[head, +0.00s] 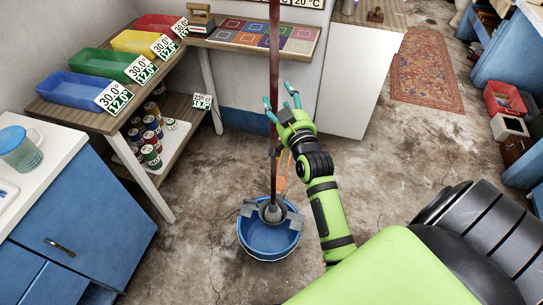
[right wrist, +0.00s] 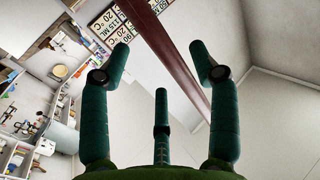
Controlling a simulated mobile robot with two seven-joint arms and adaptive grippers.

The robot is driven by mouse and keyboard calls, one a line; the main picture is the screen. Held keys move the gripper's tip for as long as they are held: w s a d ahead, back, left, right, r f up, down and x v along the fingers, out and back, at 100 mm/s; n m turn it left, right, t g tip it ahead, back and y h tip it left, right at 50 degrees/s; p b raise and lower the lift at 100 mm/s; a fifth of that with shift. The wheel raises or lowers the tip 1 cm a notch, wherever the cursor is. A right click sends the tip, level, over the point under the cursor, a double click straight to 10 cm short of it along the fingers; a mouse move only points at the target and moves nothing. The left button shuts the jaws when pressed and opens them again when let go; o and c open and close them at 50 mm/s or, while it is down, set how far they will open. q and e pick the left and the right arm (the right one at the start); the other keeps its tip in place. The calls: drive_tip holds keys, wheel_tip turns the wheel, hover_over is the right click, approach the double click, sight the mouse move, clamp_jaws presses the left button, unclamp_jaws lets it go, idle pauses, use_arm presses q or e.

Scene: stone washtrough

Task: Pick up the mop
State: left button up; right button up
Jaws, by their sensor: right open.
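The mop stands upright with its long brown-red handle (head: 274,60) rising out of the blue bucket (head: 268,240). Its grey lower end (head: 271,212) sits in the bucket. My right gripper (head: 281,100) is open beside the handle, with its teal fingertips close to it. In the right wrist view the handle (right wrist: 160,42) slants between the spread fingers (right wrist: 162,65) and passes behind the right-hand finger. I cannot tell whether any finger touches it. My left gripper is not in view.
A shelf with coloured trays (head: 75,90) and several cans (head: 150,137) stands at the left. A blue cabinet (head: 80,215) with a jug (head: 18,150) is at the lower left. A white cabinet (head: 350,85) stands behind the gripper. The floor (head: 400,155) to the right is clear.

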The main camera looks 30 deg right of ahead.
drive_tip(key=x, duration=0.3)
drive_tip(key=shift+w+f+p, duration=0.2)
drive_tip(key=shift+w+p, duration=0.15)
drive_tip(key=shift+w, duration=0.05)
drive_tip(key=shift+w+d, duration=0.15)
drive_tip(key=shift+w, duration=0.05)
clamp_jaws()
drive_tip(key=shift+w, duration=0.1)
drive_tip(key=shift+r, duration=0.5)
wheel_tip(320, 180, up, 8)
drive_tip(key=shift+r, duration=0.25)
wheel_tip(320, 180, up, 3)
drive_tip(key=p, duration=0.2)
drive_tip(key=shift+r+p, duration=0.25)
drive_tip(key=shift+p, duration=0.1)
wheel_tip(320, 180, up, 10)
drive_tip(key=p, duration=1.1)
hover_over(277, 95)
drive_tip(key=w, duration=0.1)
drive_tip(key=shift+d+r, duration=0.15)
drive_tip(key=shift+d, duration=0.05)
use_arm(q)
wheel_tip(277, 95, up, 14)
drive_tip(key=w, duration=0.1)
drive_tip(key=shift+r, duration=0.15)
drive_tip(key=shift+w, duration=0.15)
